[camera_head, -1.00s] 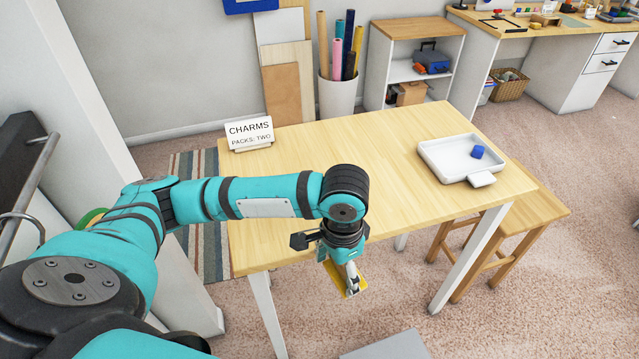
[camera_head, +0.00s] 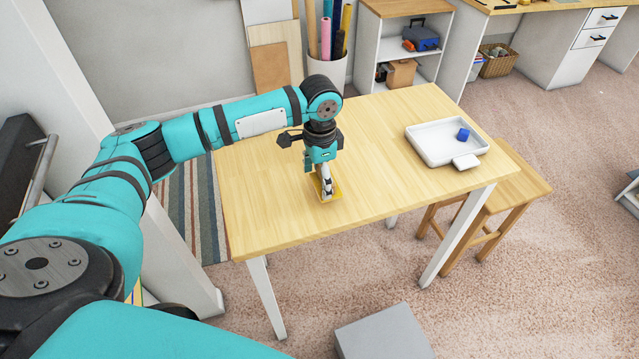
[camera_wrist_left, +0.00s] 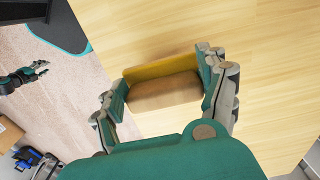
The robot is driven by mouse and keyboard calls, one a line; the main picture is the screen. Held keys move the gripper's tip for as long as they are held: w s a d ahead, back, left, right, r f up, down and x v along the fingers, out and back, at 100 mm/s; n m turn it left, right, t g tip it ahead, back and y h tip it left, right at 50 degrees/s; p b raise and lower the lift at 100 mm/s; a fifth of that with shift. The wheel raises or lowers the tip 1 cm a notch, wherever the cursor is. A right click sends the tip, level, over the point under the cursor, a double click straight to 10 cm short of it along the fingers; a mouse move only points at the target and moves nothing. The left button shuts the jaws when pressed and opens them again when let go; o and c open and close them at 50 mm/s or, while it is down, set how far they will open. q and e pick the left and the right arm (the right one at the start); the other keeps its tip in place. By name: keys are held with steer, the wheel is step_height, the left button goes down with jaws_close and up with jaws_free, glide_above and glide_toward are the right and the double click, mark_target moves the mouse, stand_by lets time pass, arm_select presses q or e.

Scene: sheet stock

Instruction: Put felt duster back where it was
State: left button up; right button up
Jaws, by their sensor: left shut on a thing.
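The felt duster (camera_head: 334,192) is a small block with a yellow part and a brown part. My left gripper (camera_head: 326,178) is shut on it, pointing down over the front middle of the light wooden table (camera_head: 270,205). In the left wrist view the duster (camera_wrist_left: 165,88) sits between the two fingers, above bare tabletop. I cannot tell whether it touches the table. A dark gripper, seemingly my right one (camera_wrist_left: 22,77), shows small at the left of the wrist view; its finger opening is unclear.
A wooden stool (camera_head: 510,178) is beside the table's right end. A grey box (camera_head: 385,335) is on the floor in front. The tabletop around the duster is clear.

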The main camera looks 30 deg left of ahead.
mark_target(319, 184)
arm_select(q)
step_height(319, 184, down, 3)
steer(key=shift+a+r+p, duration=0.1)
steer(key=shift+p, duration=0.4)
steer(key=shift+f, duration=0.4)
steer(key=o, duration=1.2)
steer(key=shift+f, duration=0.1)
step_height(319, 184, up, 11)
steer(key=shift+r+b, duration=0.1)
steer(key=shift+b, duration=0.9)
steer(key=shift+r, duration=0.55)
